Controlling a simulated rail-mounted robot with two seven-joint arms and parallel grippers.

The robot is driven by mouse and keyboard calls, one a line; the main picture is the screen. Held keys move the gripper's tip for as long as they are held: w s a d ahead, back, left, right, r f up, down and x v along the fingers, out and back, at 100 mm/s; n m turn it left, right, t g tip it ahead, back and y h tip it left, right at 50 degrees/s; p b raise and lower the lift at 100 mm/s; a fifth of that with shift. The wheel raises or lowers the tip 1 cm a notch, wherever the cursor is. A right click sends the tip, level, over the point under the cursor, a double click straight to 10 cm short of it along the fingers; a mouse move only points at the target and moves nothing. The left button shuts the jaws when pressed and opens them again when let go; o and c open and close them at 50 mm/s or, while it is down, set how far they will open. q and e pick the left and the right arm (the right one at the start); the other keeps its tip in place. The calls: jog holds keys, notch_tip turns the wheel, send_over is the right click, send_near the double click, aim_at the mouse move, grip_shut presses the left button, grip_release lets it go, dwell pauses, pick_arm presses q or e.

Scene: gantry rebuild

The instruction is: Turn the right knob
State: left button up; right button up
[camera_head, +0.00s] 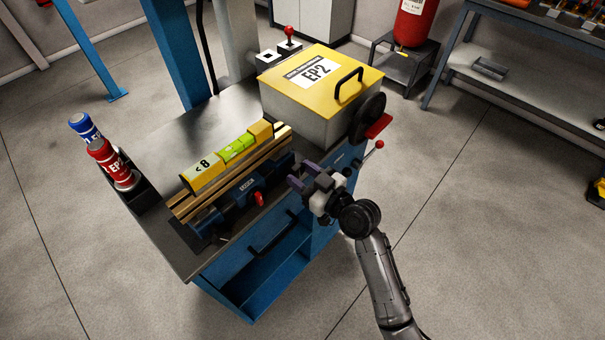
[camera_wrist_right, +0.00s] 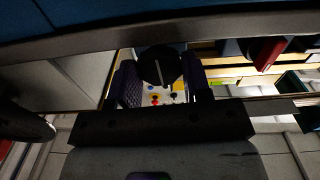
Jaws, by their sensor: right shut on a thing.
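A round black knob (camera_wrist_right: 160,66) with a pale line across its face shows in the right wrist view, between the two fingers of my right gripper (camera_wrist_right: 162,82). The gripper is shut on this knob. In the head view my right gripper (camera_head: 301,176) is at the front side of the blue workbench (camera_head: 213,274), to the right of the blue vise (camera_head: 233,204). The knob itself cannot be made out there. My left gripper is in neither view.
A yellow-lidded box (camera_head: 292,99) marked EP2 stands on the bench above my right gripper. A black handwheel (camera_head: 368,117) and a red-balled lever (camera_head: 379,145) stick out close by. Red and blue bottles stand at the bench's left.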

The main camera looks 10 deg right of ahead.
jog(key=c, duration=0.3)
jog(key=shift+r+m+p, duration=0.15)
jog(key=shift+m+p, duration=0.55)
jog(key=shift+p, duration=0.05)
jog(key=shift+m+p, duration=0.35)
jog(key=shift+m, duration=0.35)
jog(key=o, duration=0.9)
